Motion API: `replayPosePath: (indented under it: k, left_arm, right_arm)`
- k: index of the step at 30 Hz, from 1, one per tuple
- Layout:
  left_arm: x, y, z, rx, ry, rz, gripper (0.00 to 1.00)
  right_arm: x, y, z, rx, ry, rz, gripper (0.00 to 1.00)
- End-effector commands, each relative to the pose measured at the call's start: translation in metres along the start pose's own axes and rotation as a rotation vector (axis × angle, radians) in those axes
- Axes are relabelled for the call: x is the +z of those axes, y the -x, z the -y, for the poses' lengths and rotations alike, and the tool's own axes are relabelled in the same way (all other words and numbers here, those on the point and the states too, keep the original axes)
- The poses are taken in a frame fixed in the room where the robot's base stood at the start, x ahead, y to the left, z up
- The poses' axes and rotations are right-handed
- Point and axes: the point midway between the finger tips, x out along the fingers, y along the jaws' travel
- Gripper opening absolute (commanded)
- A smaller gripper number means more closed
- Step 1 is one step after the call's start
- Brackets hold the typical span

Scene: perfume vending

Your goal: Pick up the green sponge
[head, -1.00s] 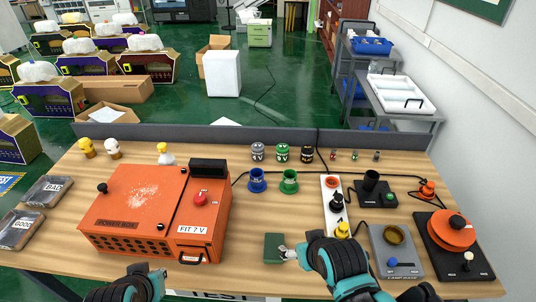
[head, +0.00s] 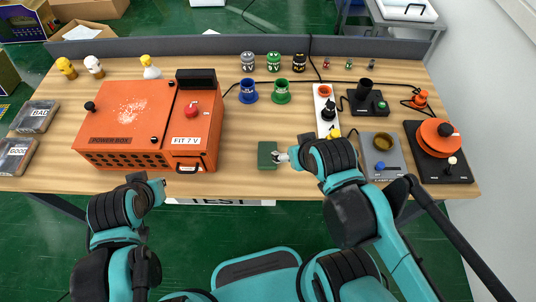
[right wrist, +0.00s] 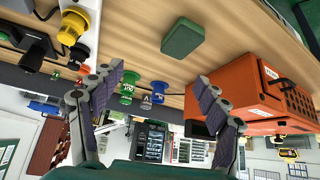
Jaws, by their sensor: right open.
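The green sponge (head: 267,155) lies flat on the wooden table, near its front edge and right of the orange power box. It also shows in the right wrist view (right wrist: 182,38), beyond the fingertips. My right gripper (head: 281,157) is just right of the sponge in the head view. In the right wrist view its fingers (right wrist: 158,82) are spread wide with nothing between them. My left gripper (head: 157,186) is by the front edge below the power box, away from the sponge. Its fingers are too small to judge.
The orange power box (head: 140,125) stands left of the sponge. A blue cup (head: 248,92) and a green cup (head: 281,92) are behind it. A white strip with knobs (head: 327,112) and a grey device (head: 381,155) stand to the right. Bare table surrounds the sponge.

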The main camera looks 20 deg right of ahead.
Motion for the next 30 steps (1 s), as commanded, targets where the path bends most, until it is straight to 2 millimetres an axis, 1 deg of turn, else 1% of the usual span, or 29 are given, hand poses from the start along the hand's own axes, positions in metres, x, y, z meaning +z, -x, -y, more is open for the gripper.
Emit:
replayPosePath:
  k: [2,5,8,11,14,19,24,27,30]
  left_arm:
    - [0.0,0.0,0.0,0.0,0.0,0.0,0.0]
    - [0.0,0.0,0.0,0.0,0.0,0.0,0.0]
    - [-0.002,0.003,0.0,0.0,0.0,0.0,0.0]
    - [-0.005,0.007,0.0,0.0,0.0,0.0,0.0]
    - [-0.009,0.012,0.0,0.0,0.0,0.0,0.0]
    - [-0.015,0.021,0.0,0.0,0.0,0.0,0.0]
    - [-0.02,0.028,0.0,0.0,0.0,0.0,0.0]
    - [-0.022,0.031,0.0,0.0,0.0,0.0,0.0]
    - [-0.024,0.033,0.0,0.0,0.0,0.0,0.0]
  right_arm:
    - [0.0,0.0,0.0,0.0,0.0,0.0,0.75]
    - [-0.001,0.0,0.0,-0.001,-0.011,0.004,0.99]
    - [-0.007,-0.001,0.002,-0.002,-0.088,0.03,1.0]
    - [-0.017,-0.006,0.006,0.003,-0.264,0.09,1.0]
    - [-0.03,-0.016,0.012,0.031,-0.514,0.175,1.0]
    - [-0.044,-0.043,0.023,0.145,-0.964,0.312,1.0]
    - [-0.049,-0.077,0.035,0.323,-1.377,0.403,1.0]
    - [-0.047,-0.095,0.04,0.43,-1.563,0.427,1.0]
    - [-0.044,-0.107,0.044,0.51,-1.69,0.433,1.0]
